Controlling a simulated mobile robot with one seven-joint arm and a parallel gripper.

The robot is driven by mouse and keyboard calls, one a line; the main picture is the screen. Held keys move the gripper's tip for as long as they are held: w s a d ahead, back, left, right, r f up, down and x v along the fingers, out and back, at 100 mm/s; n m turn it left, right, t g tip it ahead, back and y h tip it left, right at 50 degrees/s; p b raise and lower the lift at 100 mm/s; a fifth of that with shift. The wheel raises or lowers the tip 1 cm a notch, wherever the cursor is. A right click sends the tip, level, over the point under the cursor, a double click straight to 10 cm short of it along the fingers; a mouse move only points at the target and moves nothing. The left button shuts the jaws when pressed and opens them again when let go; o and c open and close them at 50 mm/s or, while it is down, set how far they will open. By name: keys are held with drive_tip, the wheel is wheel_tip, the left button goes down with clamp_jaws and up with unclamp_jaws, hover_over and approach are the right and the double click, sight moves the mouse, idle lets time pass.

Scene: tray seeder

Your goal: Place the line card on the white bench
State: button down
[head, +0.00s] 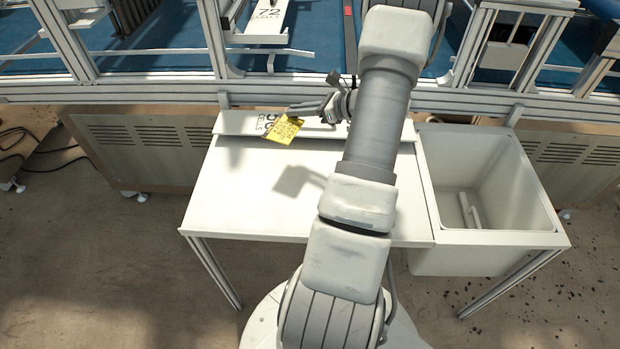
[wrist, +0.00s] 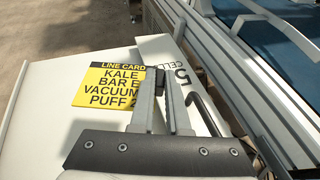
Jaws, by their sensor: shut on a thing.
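The line card (head: 283,129) is yellow with a black header and black print; in the wrist view the card (wrist: 107,86) reads "LINE CARD". My gripper (head: 297,110) is shut on the card's edge; in the wrist view its fingers (wrist: 162,75) cover the card's right side.
A sloped white strip with black print (head: 235,122) runs along the bench's back edge. A deep open basin (head: 430,170) adjoins the bench at right. Aluminium machine framing (head: 300,89) stands behind. The left and middle of the bench top are clear.

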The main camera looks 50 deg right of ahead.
drive_tip(key=d, duration=0.2)
drive_tip(key=b, duration=0.4)
hover_over(285, 172)
drive_tip(key=shift+m, duration=0.3)
wheel_tip(285, 172, down, 7)
drive_tip(key=shift+f, duration=0.1)
drive_tip(key=shift+f+b, duration=0.5)
drive_tip(key=shift+f, duration=1.45)
drive_tip(key=shift+f, duration=0.1)
drive_tip(key=shift+f, duration=0.15)
drive_tip(key=c, duration=0.9)
unclamp_jaws()
drive_tip(key=shift+r, duration=0.2)
